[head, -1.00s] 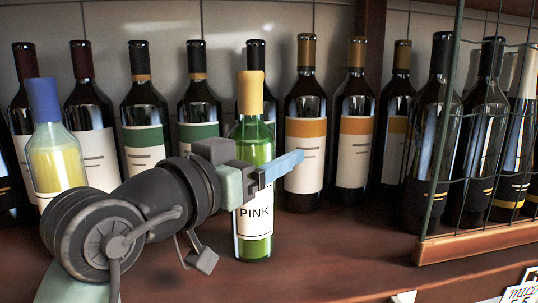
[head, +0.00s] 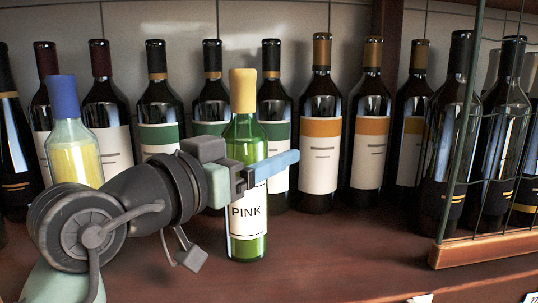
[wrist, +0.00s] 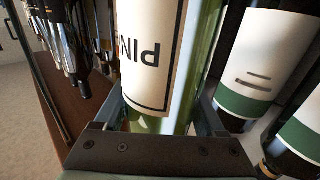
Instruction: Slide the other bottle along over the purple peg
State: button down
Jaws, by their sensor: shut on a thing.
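A green bottle with a yellow cap and a white label reading PINK (head: 247,218) stands upright on the wooden shelf. My gripper (head: 265,170) is shut around its body from the left, with a blue finger across its front. In the wrist view the bottle (wrist: 150,50) fills the space between my fingers (wrist: 165,115), its label upside down. A second bottle with a blue cap and pale yellow body (head: 73,140) stands to the left, partly hidden behind my arm. No purple peg can be made out.
Several dark wine bottles (head: 319,150) stand in a row close behind. A wire-sided crate with a wooden rim (head: 485,247) holds dark bottles at the right. The shelf front (head: 340,260) is clear between the held bottle and the crate.

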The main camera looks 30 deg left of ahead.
aim_at(238, 155)
jog(key=shift+s+a, duration=0.5)
jog(key=shift+a, duration=0.35)
dwell(0.3)
jog(key=shift+s+a, duration=0.35)
jog(key=shift+a, duration=0.25)
jog(key=shift+s+a+r+b, duration=0.15)
jog(key=shift+s+a, duration=0.2)
jog(key=shift+a, duration=0.2)
jog(key=shift+s+a+f+b, duration=0.15)
jog(key=shift+s+a, duration=0.2)
jog(key=shift+a, duration=0.2)
jog(key=shift+s+a+r+b, duration=0.15)
jog(key=shift+s+a, duration=0.2)
jog(key=shift+a, duration=0.2)
dwell(0.3)
jog(key=shift+c, duration=1.4)
grip_release()
jog(key=shift+o, duration=1.4)
jog(key=shift+s+d, duration=0.1)
jog(key=s+a+b, duration=0.1)
jog(key=s+b, duration=0.4)
jog(key=s, duration=0.7)
jog(key=shift+s+a, duration=0.3)
jog(key=shift+a, duration=0.1)
